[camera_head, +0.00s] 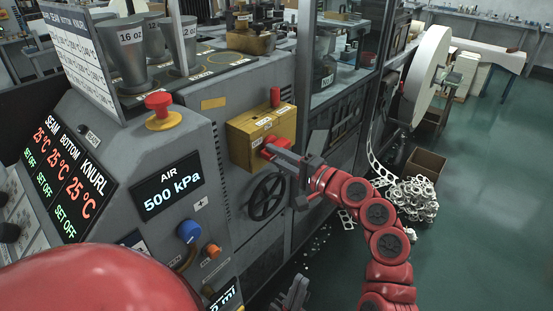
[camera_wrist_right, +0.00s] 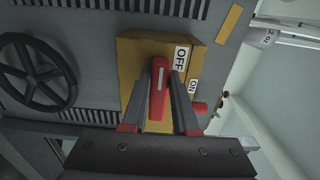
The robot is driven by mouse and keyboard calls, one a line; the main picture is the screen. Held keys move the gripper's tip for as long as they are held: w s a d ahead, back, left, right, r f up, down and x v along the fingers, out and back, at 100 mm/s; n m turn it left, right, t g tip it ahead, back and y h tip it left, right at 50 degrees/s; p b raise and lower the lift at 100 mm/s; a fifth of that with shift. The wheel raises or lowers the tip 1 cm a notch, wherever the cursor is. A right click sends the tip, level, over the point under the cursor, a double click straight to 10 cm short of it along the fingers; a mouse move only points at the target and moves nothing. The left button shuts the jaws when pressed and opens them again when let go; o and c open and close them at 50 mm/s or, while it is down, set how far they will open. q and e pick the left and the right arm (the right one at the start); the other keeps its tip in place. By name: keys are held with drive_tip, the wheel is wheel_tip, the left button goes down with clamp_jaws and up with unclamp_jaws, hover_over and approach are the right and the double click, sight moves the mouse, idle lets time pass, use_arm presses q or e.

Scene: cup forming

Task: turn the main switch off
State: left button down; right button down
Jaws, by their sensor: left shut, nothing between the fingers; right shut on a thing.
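The main switch is a yellow box (camera_head: 242,145) on the grey machine's side, and it shows close up in the right wrist view (camera_wrist_right: 132,75). Its red handle (camera_wrist_right: 159,92) lies between the fingers of my right gripper (camera_wrist_right: 176,100), which is shut on it. In the head view my right gripper (camera_head: 272,151) reaches the box front from the right. In the right wrist view an OFF label (camera_wrist_right: 181,58) and an ON label (camera_wrist_right: 193,87) are to the right of the handle. My left gripper (camera_head: 294,294) is low in the head view, shut and empty, away from the switch.
A black handwheel (camera_head: 267,197) sits just below the box. A red part (camera_head: 275,97) stands on top of the box. A red emergency knob (camera_head: 158,103) and a display panel (camera_head: 165,190) are to the left. Scrap rings (camera_head: 412,198) lie on the floor at right.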

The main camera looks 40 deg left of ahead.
drive_tip(key=shift+f, duration=0.1)
drive_tip(key=c, duration=0.7)
unclamp_jaws()
drive_tip(key=d, duration=0.5)
drive_tip(key=s+d, duration=0.1)
drive_tip(key=d, duration=0.5)
drive_tip(key=d+b, duration=0.1)
drive_tip(key=d, duration=0.5)
drive_tip(key=shift+s+d, duration=0.2)
drive_tip(key=shift+w, duration=0.1)
